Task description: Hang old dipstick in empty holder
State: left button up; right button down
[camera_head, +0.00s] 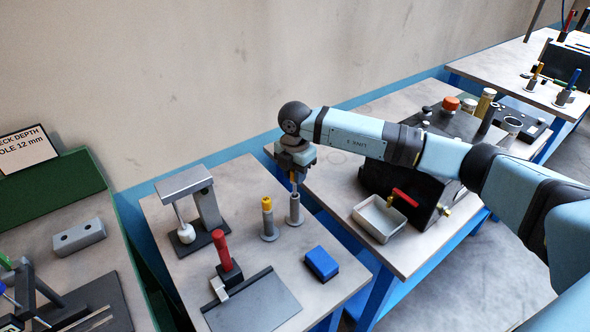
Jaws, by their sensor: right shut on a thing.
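My right gripper (296,174) points down above a grey tube holder (295,209) with a round foot on the middle table. It is shut on a dipstick, mostly hidden by the gripper; only a thin piece shows between the fingers and the holder's top. I cannot tell how far the dipstick is inside the holder. A second holder (269,232) stands just left with a yellow-topped dipstick (266,203) upright in it. My left gripper is not in view.
On the same table are a grey stand with a hanging white ball (186,232), a red-handled tool (222,251), a dark-edged plate (256,303) and a blue block (322,263). A metal tray (379,219) and black engine-like block (399,188) stand on the table to the right.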

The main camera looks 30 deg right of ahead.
jog(key=shift+f+b, duration=0.9)
jog(key=shift+f, duration=0.95)
jog(key=shift+f+b, duration=0.3)
jog(key=shift+f, duration=0.3)
jog(key=c, duration=0.8)
grip_release()
jog(key=shift+c, duration=0.2)
jog(key=shift+r, duration=0.1)
notch_tip(320, 180, up, 12)
jog(key=shift+r, duration=0.85)
jog(key=shift+f, duration=0.1)
